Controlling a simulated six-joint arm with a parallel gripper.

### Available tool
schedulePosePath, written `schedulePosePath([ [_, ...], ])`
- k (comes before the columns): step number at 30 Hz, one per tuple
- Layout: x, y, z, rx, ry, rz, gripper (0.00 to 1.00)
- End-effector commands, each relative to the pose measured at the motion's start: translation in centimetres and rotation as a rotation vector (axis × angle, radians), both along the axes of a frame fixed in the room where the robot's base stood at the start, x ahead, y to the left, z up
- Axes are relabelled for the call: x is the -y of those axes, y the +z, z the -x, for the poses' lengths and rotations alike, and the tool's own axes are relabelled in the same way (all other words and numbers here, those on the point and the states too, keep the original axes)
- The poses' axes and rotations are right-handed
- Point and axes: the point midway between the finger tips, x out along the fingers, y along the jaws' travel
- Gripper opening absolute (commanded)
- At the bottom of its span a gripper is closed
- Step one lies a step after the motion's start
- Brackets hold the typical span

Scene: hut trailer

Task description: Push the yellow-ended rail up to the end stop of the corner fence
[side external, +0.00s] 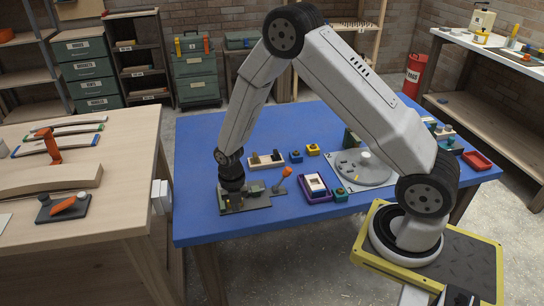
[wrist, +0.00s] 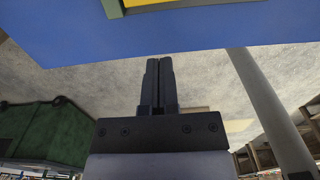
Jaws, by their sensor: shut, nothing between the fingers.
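My gripper (side external: 232,204) points down at the near left part of the blue table, in front of or over a grey-green plate (side external: 262,203) with low upright parts. I cannot tell whether it touches that plate. The wrist view shows its two dark fingers (wrist: 160,64) closed together with nothing between them. The yellow-ended rail and the corner fence cannot be made out for certain. A yellow surface with a green edge (wrist: 113,8) is cut off at the top of the wrist view; I cannot tell what it is.
A wooden holder with dark pegs (side external: 266,161), a blue block (side external: 295,157) and a yellow block (side external: 312,150) sit behind. A purple tray (side external: 329,197) and a grey round plate (side external: 380,178) lie to the right. The blue table's front left (side external: 195,225) is clear.

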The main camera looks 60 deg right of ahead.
Motion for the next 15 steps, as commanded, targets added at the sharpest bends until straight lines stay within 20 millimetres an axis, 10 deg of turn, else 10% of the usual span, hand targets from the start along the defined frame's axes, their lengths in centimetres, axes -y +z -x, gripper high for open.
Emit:
schedulePosePath([
  [15, 0.0, 5.8, 0.1, -0.001, 0.000, 0.000, 0.00],
])
